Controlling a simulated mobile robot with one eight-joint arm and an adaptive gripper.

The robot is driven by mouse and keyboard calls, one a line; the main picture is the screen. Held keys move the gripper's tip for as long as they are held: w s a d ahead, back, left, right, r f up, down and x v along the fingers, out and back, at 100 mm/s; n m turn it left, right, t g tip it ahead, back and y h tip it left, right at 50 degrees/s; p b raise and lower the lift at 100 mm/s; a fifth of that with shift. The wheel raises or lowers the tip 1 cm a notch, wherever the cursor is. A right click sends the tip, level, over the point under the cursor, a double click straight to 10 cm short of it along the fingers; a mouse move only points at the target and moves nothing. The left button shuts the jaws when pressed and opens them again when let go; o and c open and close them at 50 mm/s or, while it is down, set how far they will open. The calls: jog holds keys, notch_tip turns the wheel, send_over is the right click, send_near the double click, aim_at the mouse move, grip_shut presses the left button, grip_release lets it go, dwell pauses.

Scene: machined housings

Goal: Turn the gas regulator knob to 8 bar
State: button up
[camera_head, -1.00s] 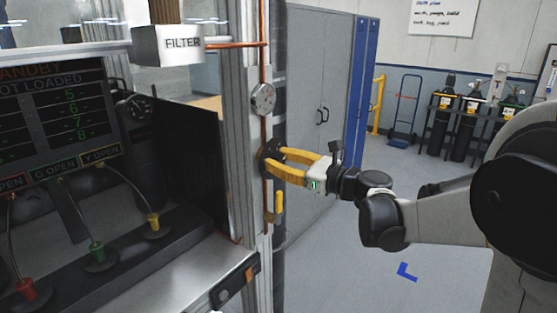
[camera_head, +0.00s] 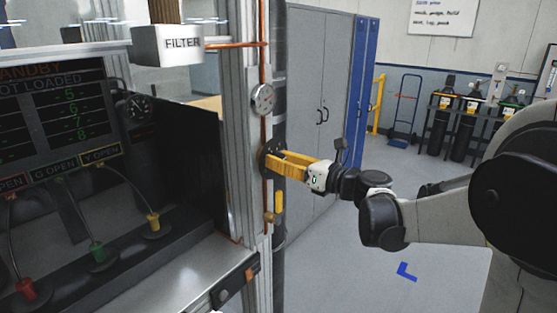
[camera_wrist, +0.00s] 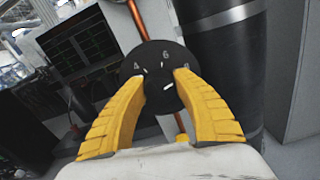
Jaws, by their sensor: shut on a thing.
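The gas regulator knob (camera_wrist: 165,95) is a dark round knob on a dark dial plate (camera_wrist: 150,57); the plate shows a 4 and a 6, and a further mark near the right finger is hard to read. A white pointer line on the knob's face is slanted. My gripper (camera_head: 274,161) has yellow fingers and is shut on the knob, one finger on each side, as the wrist view also shows (camera_wrist: 157,80). In the head view the fingers partly hide the knob. A round gauge (camera_head: 262,99) sits above it on the copper pipe; its reading is too small to tell.
A yellow valve handle (camera_head: 279,202) hangs just below my gripper. A metal frame post (camera_head: 238,130) stands left of the knob, and a dark vertical pipe (camera_wrist: 225,60) is close on its right. A grey cabinet (camera_head: 315,80) stands behind. The floor at right is open.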

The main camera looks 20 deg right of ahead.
jog(key=shift+r, duration=0.1)
jog(key=o, duration=1.2)
jog(key=v, duration=1.2)
